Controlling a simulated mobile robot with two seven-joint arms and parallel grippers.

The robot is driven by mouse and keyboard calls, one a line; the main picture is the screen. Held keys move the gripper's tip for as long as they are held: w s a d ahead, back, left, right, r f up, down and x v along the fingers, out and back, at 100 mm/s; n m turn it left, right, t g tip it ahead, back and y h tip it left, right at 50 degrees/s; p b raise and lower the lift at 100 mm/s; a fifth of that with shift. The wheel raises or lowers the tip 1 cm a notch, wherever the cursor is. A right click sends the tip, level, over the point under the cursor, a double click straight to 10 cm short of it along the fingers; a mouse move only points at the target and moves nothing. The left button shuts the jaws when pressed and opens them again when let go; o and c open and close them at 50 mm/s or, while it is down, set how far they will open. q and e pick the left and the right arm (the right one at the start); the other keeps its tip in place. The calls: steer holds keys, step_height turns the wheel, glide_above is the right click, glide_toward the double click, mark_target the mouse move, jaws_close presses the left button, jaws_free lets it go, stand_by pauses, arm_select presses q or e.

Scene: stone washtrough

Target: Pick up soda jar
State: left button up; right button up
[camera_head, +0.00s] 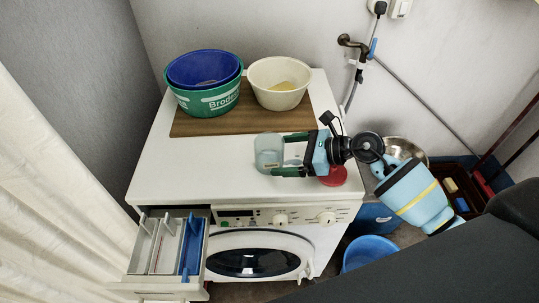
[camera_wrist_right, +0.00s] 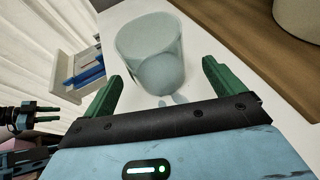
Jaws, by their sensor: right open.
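The soda jar (camera_head: 266,151) is a pale, see-through jar standing on the white washing machine top, near its middle. It also shows in the right wrist view (camera_wrist_right: 150,45), upright just beyond the fingers. My right gripper (camera_head: 284,155) reaches in from the right and is open. Its two green fingers (camera_wrist_right: 160,72) point at the jar, with the jar's near side facing the gap; whether they touch it I cannot tell. My left gripper (camera_wrist_right: 42,113) shows small at the left edge of the wrist view, away from the jar; its jaw state is unclear.
A red lid-like disc (camera_head: 335,176) lies under the right wrist. A wooden board (camera_head: 222,124) behind the jar bears a green tub (camera_head: 210,101), a blue tub (camera_head: 203,65) and a cream bowl (camera_head: 279,96). The detergent drawer (camera_head: 167,247) is open at front left. The left top is clear.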

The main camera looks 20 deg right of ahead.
steer(key=shift+p+x, duration=0.4)
steer(key=shift+x, duration=2.25)
steer(key=shift+s+f, duration=0.2)
steer(key=c, duration=1.2)
